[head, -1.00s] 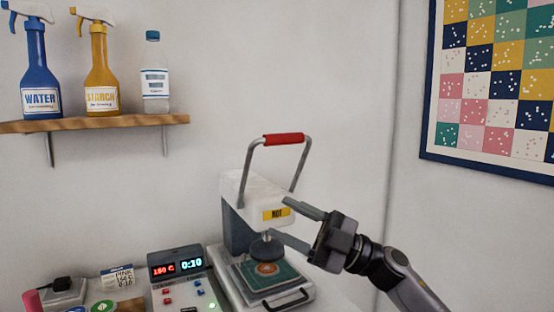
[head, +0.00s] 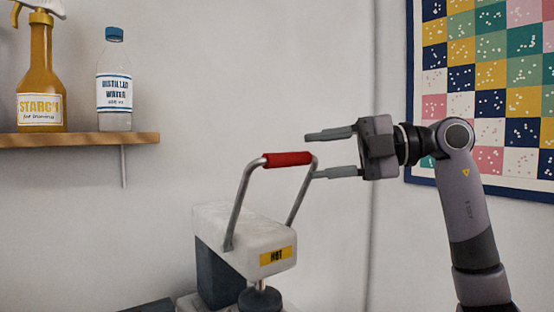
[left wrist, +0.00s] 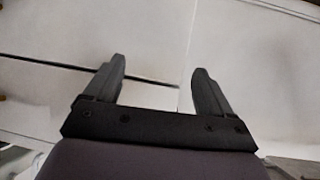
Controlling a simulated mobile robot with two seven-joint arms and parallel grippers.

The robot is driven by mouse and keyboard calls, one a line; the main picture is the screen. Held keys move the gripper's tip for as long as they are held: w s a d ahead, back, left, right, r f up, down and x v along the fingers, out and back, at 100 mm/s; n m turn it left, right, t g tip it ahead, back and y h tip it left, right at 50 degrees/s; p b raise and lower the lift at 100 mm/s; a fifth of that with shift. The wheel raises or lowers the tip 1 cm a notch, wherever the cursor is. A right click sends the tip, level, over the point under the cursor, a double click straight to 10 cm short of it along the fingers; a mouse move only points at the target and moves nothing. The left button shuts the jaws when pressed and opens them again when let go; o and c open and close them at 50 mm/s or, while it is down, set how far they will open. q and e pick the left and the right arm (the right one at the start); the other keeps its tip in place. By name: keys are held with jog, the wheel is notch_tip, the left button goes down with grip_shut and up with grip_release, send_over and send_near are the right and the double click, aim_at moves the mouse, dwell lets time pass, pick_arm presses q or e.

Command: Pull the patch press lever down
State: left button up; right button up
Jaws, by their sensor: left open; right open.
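The patch press (head: 240,235) stands at the lower middle of the head view, with a white top and a yellow HOT label (head: 275,256). Its lever (head: 242,203) is a raised metal bail with a red grip (head: 287,160) across the top. My right gripper (head: 322,154) is open and empty, just right of the red grip, its fingers pointing left. The lower fingertip is close to the grip's right end; I cannot tell if it touches. My left gripper (left wrist: 156,82) is open and empty in the left wrist view, over pale surfaces. The press base is mostly cut off.
A wooden shelf (head: 80,139) on the left wall holds a yellow starch bottle (head: 41,75) and a distilled water bottle (head: 114,85). A framed patchwork quilt (head: 490,90) hangs at the right, behind my right arm. The wall space above the lever is clear.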

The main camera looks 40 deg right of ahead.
aim_at(299, 158)
jog(key=p+x, duration=0.1)
jog(key=x, duration=0.5)
jog(key=shift+a, duration=0.15)
jog(key=shift+c, duration=0.4)
grip_shut()
